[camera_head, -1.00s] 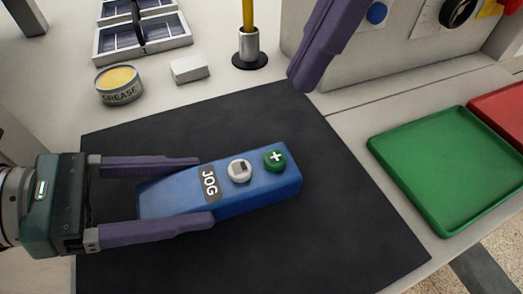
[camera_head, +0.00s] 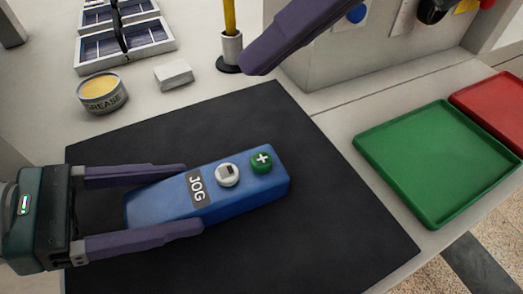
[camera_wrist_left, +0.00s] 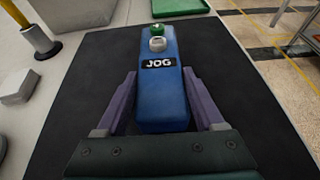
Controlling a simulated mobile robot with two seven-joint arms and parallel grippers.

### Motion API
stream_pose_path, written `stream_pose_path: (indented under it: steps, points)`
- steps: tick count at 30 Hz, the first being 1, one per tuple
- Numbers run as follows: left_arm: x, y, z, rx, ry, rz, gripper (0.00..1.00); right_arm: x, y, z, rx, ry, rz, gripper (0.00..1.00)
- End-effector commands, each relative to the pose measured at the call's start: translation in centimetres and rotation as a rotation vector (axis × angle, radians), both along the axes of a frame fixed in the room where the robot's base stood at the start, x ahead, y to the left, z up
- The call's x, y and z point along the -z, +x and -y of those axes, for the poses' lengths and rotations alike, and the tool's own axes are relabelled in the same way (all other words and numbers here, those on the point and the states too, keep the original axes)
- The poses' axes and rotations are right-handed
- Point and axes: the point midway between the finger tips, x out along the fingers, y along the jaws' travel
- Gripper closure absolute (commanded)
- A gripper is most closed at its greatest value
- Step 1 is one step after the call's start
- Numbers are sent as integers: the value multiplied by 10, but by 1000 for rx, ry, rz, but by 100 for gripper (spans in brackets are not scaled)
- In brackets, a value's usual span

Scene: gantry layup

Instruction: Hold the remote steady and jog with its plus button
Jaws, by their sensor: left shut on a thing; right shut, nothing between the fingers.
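The blue remote (camera_head: 232,203) lies on the black mat (camera_head: 330,235) with a JOG label, a white button (camera_head: 227,174) and a green plus button (camera_head: 262,162). My left gripper (camera_head: 193,198) is shut on the remote's left end, one finger along each long side. In the left wrist view the remote (camera_wrist_left: 163,100) lies between both fingers, its green plus button (camera_wrist_left: 157,28) at the far end. My right gripper (camera_head: 252,62) comes in from the top, shut and empty, above and beyond the plus button and apart from it.
A green tray (camera_head: 437,215) and a red tray (camera_head: 502,105) sit at the right. A grease tin (camera_head: 102,97), a white block (camera_head: 173,75) and a holder (camera_head: 230,52) with a yellow rod stand behind the mat. A panelled grey box (camera_head: 375,60) is at the back.

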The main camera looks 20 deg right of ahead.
Motion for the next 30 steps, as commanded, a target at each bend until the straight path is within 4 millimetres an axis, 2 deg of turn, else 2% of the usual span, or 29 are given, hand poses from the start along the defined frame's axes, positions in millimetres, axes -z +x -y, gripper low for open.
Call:
stream_pose_path:
  steps: [5,19,24,30]
  points:
    - [0,0,0,0,0,1,100,13,-1,0,0,0,-6,100]
    - [0,0,0,0,0,1,100,74,0,0,-1,0,-4,100]
    - [0,0,0,0,0,1,100,85,0,0,-1,0,-2,100]
    - [0,0,0,0,0,1,100,88,0,0,-2,0,0,100]
